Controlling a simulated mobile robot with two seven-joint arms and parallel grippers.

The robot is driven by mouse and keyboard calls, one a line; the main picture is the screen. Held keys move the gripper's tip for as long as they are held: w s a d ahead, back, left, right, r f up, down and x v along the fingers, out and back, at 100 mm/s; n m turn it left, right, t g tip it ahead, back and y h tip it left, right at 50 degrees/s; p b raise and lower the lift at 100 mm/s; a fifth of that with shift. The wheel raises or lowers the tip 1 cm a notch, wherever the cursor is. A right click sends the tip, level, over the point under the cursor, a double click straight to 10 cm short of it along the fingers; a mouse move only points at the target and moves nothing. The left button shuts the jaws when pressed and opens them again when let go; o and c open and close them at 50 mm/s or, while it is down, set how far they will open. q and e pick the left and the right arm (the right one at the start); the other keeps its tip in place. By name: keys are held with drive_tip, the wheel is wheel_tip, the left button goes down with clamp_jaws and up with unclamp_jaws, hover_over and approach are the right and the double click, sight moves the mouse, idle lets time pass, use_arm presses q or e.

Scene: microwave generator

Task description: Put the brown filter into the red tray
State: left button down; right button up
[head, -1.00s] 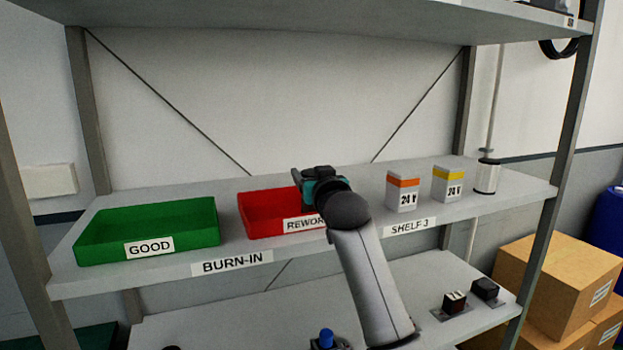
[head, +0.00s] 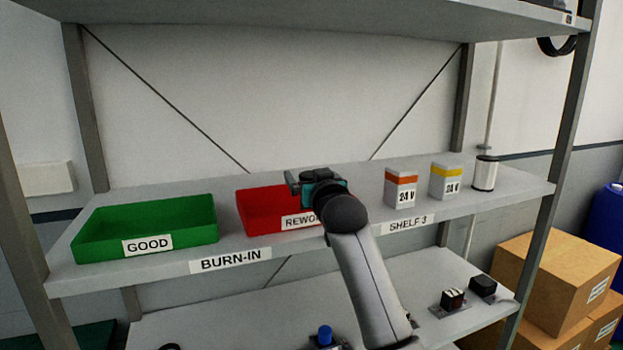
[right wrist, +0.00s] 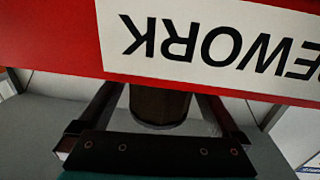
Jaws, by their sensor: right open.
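The red tray (head: 262,208), labelled REWORK, stands on the middle shelf. My right gripper (head: 308,182) is over its right part and hides that end in the head view. In the right wrist view the tray's front wall (right wrist: 60,40) and its upside-down label fill the top. The brown filter (right wrist: 160,106) shows as a dark cylinder between the open fingers of my right gripper (right wrist: 160,105), with a gap on each side. The wall covers part of the filter and the fingertips. The head view does not show the filter. My left gripper is not in view.
A green tray (head: 95,243) labelled GOOD stands to the left. White boxes with an orange band (head: 401,187) and a yellow band (head: 446,181), and a white cylinder (head: 485,174), stand to the right. An upper shelf (head: 300,20) hangs above.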

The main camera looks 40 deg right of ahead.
drive_tip(key=shift+r, duration=0.15)
drive_tip(key=b+v, duration=0.1)
drive_tip(key=v, duration=1.1)
